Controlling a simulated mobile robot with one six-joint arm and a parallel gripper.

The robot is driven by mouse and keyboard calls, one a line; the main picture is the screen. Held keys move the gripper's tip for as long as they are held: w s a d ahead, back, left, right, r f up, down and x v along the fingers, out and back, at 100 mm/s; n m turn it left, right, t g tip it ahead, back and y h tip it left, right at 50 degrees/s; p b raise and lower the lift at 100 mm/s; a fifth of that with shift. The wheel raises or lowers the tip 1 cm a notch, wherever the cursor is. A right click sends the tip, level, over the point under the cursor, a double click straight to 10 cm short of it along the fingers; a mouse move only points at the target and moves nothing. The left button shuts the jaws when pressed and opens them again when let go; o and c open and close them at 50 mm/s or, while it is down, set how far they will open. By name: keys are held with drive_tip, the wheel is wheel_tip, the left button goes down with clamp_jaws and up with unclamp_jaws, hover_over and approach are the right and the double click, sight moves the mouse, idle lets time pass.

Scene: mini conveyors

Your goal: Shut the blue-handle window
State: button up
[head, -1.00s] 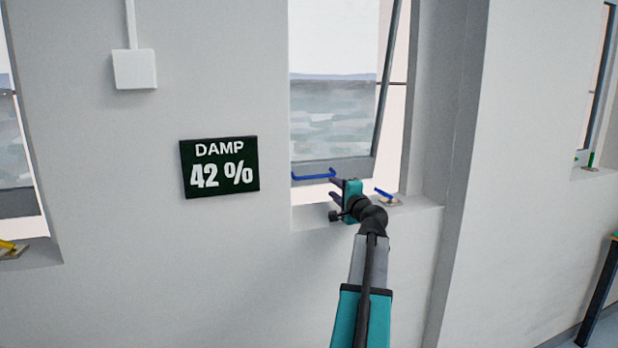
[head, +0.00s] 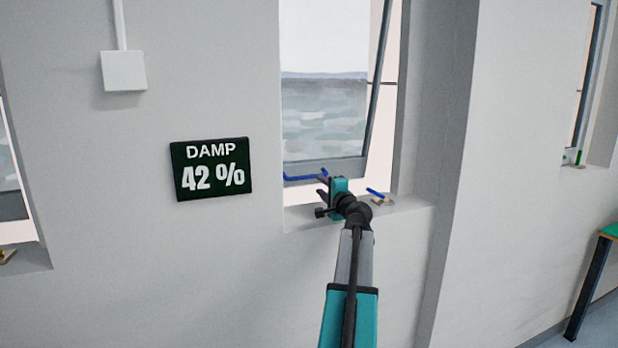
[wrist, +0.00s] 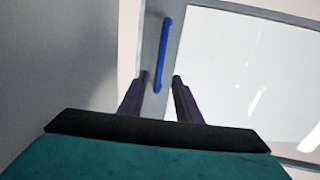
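The window with the blue bar handle (head: 303,178) stands open, its sash (head: 345,166) tilted away from the frame with a gap at the right and below. The handle runs along the sash's bottom rail. A smaller blue lever (head: 375,193) sits on a pale plate on the sill. My gripper (head: 322,189) is at the right end of the bar handle, just above the sill. In the wrist view, my gripper's dark fingers (wrist: 159,98) are apart, and the handle's near end (wrist: 159,80) lies between their lines. I cannot tell whether they touch it.
A damp display (head: 211,168) reading 42 % and a white box (head: 123,70) are on the wall at left. A wall corner (head: 440,200) juts out right of the window. A green-topped table (head: 608,232) stands at far right. Other windows show at both edges.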

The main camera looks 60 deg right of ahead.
sight(310, 177)
drive_tip(key=p+x, duration=0.2)
drive_tip(key=x, duration=0.7)
drive_tip(key=shift+d+r, duration=0.1)
drive_tip(key=shift+p+x, duration=0.35)
drive_tip(key=shift+x, duration=0.65)
drive_tip(key=shift+c, duration=0.3)
clamp_jaws()
